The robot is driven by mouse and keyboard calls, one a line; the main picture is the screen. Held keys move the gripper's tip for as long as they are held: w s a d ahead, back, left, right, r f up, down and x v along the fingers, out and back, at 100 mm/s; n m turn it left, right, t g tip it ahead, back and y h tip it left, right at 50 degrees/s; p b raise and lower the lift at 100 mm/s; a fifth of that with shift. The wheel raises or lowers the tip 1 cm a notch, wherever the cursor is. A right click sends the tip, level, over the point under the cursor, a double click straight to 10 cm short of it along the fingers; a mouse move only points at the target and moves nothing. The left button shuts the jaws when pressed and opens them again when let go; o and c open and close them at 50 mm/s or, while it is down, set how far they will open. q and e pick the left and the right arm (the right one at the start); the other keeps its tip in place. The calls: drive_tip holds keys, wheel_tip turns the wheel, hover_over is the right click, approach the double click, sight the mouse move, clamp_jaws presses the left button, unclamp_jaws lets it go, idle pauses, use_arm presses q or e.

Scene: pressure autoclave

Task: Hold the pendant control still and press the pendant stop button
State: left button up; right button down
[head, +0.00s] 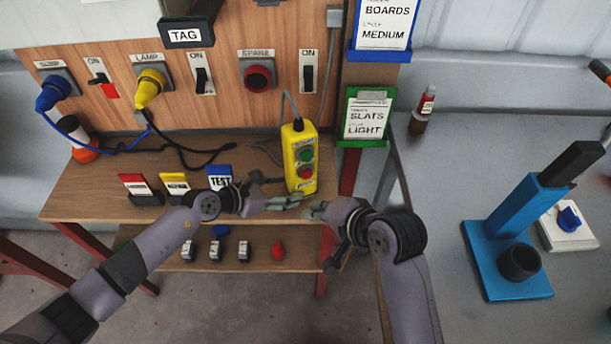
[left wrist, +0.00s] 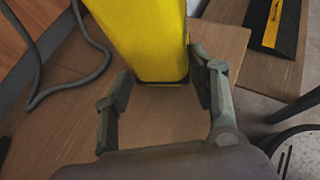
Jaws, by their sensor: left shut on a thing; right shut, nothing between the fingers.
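The yellow pendant control (head: 293,166) stands upright at the right end of the wooden bench, with a cable from its top. On its face are a green button (head: 305,156) and, below it, the red stop button (head: 305,173). My left gripper (head: 292,198) is shut on the pendant's lower end. In the left wrist view the fingers (left wrist: 162,88) flank the yellow body (left wrist: 150,35); the buttons are hidden there. My right gripper (head: 314,209) is shut and empty, just below and right of the pendant, apart from the stop button.
Red, yellow and blue tag holders (head: 219,177) stand on the bench left of the pendant. Sockets, plugs and switches line the wooden panel (head: 225,70) behind.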

idle(0.4)
use_arm(q)
drive_tip(key=o, duration=0.9)
